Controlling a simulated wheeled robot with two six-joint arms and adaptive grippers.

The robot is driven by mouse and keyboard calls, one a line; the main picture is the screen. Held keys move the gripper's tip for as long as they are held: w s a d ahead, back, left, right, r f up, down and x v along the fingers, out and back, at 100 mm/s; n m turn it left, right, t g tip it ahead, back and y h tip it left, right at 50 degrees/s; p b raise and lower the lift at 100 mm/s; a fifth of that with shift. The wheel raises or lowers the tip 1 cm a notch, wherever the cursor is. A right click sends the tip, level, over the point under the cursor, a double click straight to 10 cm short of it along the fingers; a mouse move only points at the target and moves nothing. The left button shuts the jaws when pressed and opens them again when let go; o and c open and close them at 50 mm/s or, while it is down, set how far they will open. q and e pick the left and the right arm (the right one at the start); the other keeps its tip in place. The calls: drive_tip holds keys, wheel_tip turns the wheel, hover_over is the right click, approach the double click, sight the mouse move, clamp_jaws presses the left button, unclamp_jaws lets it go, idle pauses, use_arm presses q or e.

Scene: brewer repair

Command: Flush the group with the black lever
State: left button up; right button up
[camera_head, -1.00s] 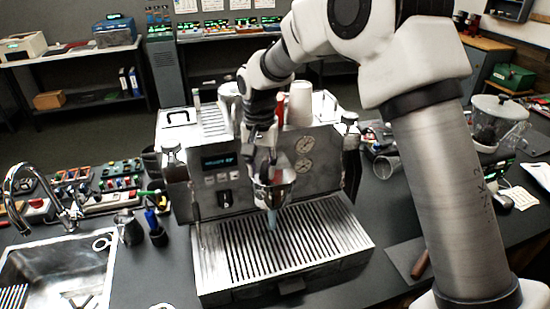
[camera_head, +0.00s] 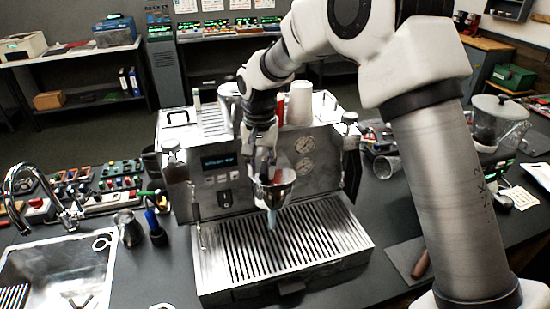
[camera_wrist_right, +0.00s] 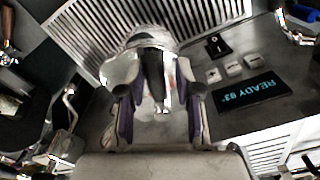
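The espresso machine (camera_head: 220,180) stands on the counter, its display lit. My right gripper (camera_head: 264,164) is in front of its metal group head (camera_head: 276,192), which also shows in the right wrist view (camera_wrist_right: 132,68). In the right wrist view a dark lever-like part (camera_wrist_right: 154,72) lies on the group, between and just beyond the purple-padded fingers of my right gripper (camera_wrist_right: 160,104). The fingers are apart, with clear gaps to that part, and I see no contact. The head view hides the lever behind the gripper. My left gripper is out of view.
The slatted drip tray (camera_head: 285,245) lies below the group. A steam wand (camera_head: 197,215) hangs at the left. A black switch (camera_wrist_right: 216,44) and several buttons (camera_wrist_right: 233,69) sit close to the fingers. White cups (camera_head: 300,101) stand on top of the machine.

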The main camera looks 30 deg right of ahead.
drive_tip(key=d+n, duration=0.1)
drive_tip(key=n, duration=0.1)
drive_tip(key=s+d+n, duration=0.1)
drive_tip(key=n, duration=0.1)
drive_tip(key=shift+s+d, duration=0.2)
drive_tip(key=shift+d, duration=0.05)
drive_tip(key=d+n, duration=0.2)
drive_tip(key=shift+s+n, duration=0.25)
drive_tip(key=shift+n, duration=0.15)
drive_tip(key=shift+d+n, duration=0.7)
drive_tip(key=shift+n, duration=0.4)
drive_tip(key=o, duration=0.4)
drive_tip(key=shift+a, duration=0.1)
drive_tip(key=shift+r, duration=0.1)
wheel_tip(320, 180, up, 7)
